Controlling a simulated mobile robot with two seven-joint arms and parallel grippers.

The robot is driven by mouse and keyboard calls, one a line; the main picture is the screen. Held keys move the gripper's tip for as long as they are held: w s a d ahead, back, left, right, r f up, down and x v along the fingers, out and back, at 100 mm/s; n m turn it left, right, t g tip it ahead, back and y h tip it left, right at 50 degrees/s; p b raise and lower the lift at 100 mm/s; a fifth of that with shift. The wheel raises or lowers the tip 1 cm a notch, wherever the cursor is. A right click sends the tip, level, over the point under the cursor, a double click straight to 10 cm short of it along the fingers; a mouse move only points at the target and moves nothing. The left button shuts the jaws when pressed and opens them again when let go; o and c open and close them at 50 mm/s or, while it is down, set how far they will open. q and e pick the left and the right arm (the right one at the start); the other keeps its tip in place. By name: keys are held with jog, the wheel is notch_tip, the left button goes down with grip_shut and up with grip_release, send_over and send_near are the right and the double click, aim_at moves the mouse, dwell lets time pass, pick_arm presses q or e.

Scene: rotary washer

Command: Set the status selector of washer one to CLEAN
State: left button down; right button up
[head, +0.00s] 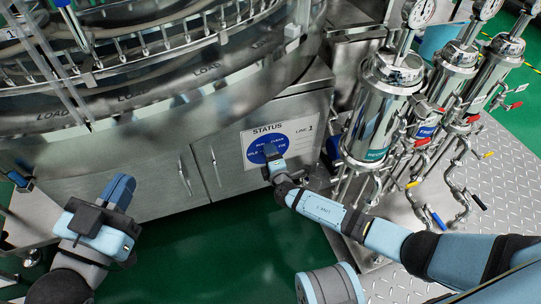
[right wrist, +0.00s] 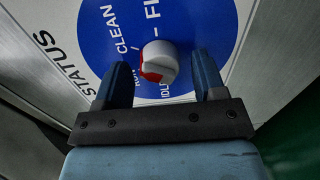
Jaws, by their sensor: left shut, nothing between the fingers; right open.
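The status panel (head: 304,133) is a white plate marked STATUS on the washer's lower front, with a round blue dial (head: 257,143). In the right wrist view the dial (right wrist: 92,25) shows CLEAN, RUN, IDLE and a partly cut-off label. The selector knob (right wrist: 160,58) is white-grey with a red side facing the RUN lettering. In the head view my right gripper (head: 270,154) hides the knob. My left gripper (head: 121,190) is shut and empty, away from the panel.
The steel washer (head: 130,125) fills the upper left, with door handles (head: 215,166) left of the panel. Green floor (head: 215,250) is clear below the washer.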

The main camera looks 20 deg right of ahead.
pick_arm(q)
jog(key=s+n+p, duration=0.1)
jog(key=p, duration=0.1)
jog(key=d+n+g+p, duration=0.1)
jog(key=n+p, duration=0.1)
jog(key=shift+s+d+f+g+y, duration=0.1)
jog(key=shift+s+f+g+y, duration=0.2)
jog(key=shift+s+f, duration=0.1)
pick_arm(e)
jog(key=s+r, duration=0.1)
jog(key=s, duration=1.2)
jog(key=shift+s, duration=0.35)
